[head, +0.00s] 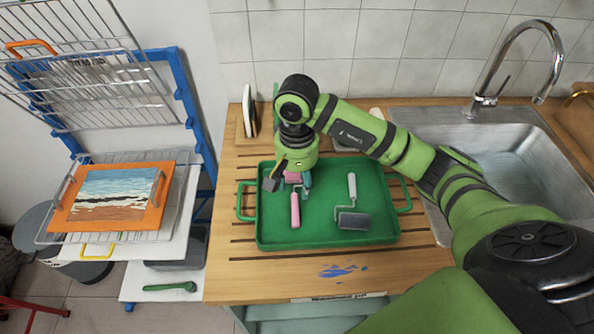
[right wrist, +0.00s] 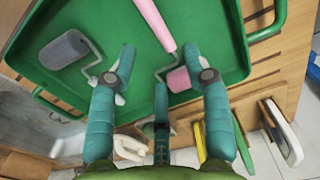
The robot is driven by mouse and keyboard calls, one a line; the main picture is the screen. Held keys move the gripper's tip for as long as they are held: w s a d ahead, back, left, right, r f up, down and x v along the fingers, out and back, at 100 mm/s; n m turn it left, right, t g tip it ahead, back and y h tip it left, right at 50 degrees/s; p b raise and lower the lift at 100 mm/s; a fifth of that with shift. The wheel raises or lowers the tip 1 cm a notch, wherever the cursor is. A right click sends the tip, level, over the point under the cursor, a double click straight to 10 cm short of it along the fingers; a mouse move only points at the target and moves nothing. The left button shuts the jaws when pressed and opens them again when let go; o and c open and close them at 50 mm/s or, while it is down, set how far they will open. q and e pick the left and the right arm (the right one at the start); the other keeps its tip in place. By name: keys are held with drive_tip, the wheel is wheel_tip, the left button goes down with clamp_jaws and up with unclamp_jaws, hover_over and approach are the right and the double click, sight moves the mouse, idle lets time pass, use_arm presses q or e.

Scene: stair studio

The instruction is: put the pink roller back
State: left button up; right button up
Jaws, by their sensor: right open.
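The pink roller lies in the green tray (head: 325,238). Its pink handle (head: 295,211) points toward the front, and its pink roller head (right wrist: 180,79) is at the back, partly hidden by my gripper in the head view. My right gripper (head: 289,182) points down over the tray's back left part. In the right wrist view its teal fingers (right wrist: 160,68) are spread and empty, with the roller head and its wire between or just beyond them; I cannot tell the height gap. My left gripper is not in view.
A grey roller (head: 352,221) with a pale handle lies right in the tray. A wooden holder with a white-faced item (head: 248,112) stands behind left. The sink (head: 510,150) is right; a drying rack with a painting (head: 115,193) is left. The counter front is clear except blue paint marks (head: 340,271).

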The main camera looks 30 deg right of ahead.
sight(297, 199)
wheel_tip(297, 199, up, 5)
drive_tip(key=shift+r+b, duration=0.2)
drive_tip(key=shift+b, duration=0.15)
idle(0.3)
